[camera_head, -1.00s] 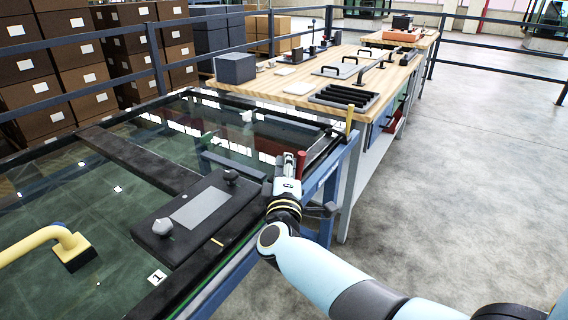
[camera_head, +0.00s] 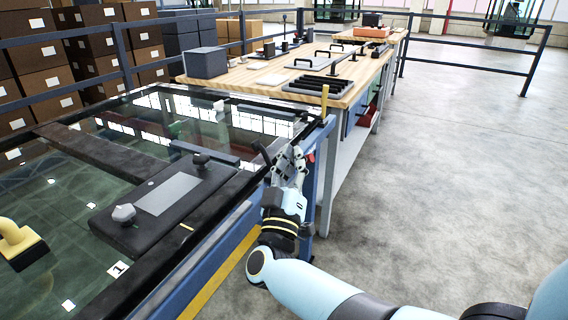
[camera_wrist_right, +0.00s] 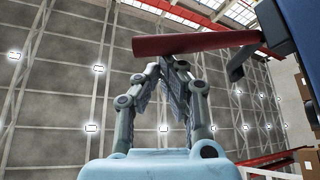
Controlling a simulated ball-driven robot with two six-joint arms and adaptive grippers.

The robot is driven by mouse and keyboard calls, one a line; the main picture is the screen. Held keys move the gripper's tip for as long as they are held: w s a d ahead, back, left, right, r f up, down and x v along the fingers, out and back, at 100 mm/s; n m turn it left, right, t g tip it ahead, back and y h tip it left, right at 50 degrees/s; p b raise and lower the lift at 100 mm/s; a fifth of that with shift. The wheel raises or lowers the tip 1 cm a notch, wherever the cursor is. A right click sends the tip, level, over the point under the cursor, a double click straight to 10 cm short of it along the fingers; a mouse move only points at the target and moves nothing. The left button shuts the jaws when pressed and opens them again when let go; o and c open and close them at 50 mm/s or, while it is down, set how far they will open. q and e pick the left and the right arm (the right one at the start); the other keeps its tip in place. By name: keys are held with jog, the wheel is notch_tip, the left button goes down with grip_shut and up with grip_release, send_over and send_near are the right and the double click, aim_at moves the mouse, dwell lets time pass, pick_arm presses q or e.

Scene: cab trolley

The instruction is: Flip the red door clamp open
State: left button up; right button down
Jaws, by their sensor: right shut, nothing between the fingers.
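The red door clamp's handle (camera_wrist_right: 195,42) crosses the top of the right wrist view, extending left from a dark blue frame (camera_wrist_right: 300,30). In the head view only a small red part of the clamp (camera_head: 311,157) shows beside my right gripper (camera_head: 291,158), at the trolley's right edge. The right gripper also shows in the wrist view (camera_wrist_right: 170,62); its fingers are together and empty, with the tips just below the handle. I cannot tell whether they touch it. My left gripper is out of view.
A glass door panel (camera_head: 75,215) with a black lock plate (camera_head: 165,195) lies left of my right arm. A yellow post (camera_head: 324,100) stands at the frame's far corner. A wooden workbench (camera_head: 270,80) with parts is behind. The floor at right is clear.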

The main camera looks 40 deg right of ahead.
jog(key=f+m+g+h+b, duration=0.1)
jog(key=m, duration=0.1)
jog(key=s+f+m+g+b, duration=0.1)
jog(key=m, duration=0.1)
jog(key=s+f+m+h+b, duration=0.1)
jog(key=shift+d+f+m+g+h+b, duration=0.15)
jog(key=shift+d+m+g+h+b, duration=0.15)
jog(key=shift+d+m+g+b, duration=0.1)
dwell(0.4)
